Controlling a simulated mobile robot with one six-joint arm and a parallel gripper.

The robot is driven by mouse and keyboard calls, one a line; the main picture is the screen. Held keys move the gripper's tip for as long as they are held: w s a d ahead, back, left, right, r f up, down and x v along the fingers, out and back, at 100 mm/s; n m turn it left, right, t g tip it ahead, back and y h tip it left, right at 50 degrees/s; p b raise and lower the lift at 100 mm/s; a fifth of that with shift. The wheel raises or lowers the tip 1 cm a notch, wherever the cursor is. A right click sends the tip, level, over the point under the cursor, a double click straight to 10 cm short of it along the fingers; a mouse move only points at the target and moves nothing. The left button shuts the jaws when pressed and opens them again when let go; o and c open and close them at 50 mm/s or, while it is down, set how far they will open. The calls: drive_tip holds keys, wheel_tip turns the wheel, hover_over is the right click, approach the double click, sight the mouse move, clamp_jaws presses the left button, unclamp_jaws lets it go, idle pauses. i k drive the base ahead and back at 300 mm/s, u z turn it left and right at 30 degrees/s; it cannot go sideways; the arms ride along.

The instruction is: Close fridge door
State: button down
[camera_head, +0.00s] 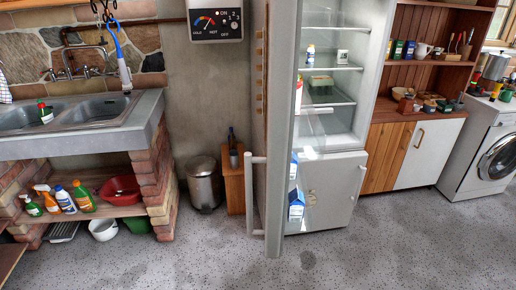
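The fridge door (278,130) stands wide open and shows nearly edge-on, swung out toward me. A long white handle (256,195) sticks out on its left side, at the lower half. The open fridge (333,125) is behind and to the right of the door. Its shelves hold a small bottle, a jar and a greenish box. Blue and white cartons (296,205) show at the door's right side, low down. A closed lower front (330,190) is below the shelves. My gripper is not in view.
Speckled floor in front of the door is clear. Left of it stand a small wooden stand (233,185), a metal bin (203,182) and the brick-based sink (95,110). A wooden cabinet (385,155) and a washing machine (485,150) stand to the right.

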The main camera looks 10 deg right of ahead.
sight(285, 31)
drive_tip(key=u, duration=0.15)
drive_tip(key=k, duration=0.7)
drive_tip(key=u, duration=0.6)
drive_tip(key=k, duration=0.6)
drive_tip(key=u, duration=0.85)
drive_tip(key=i, duration=0.75)
drive_tip(key=u, duration=0.4)
drive_tip(key=i, duration=1.6)
drive_tip(key=z, duration=0.4)
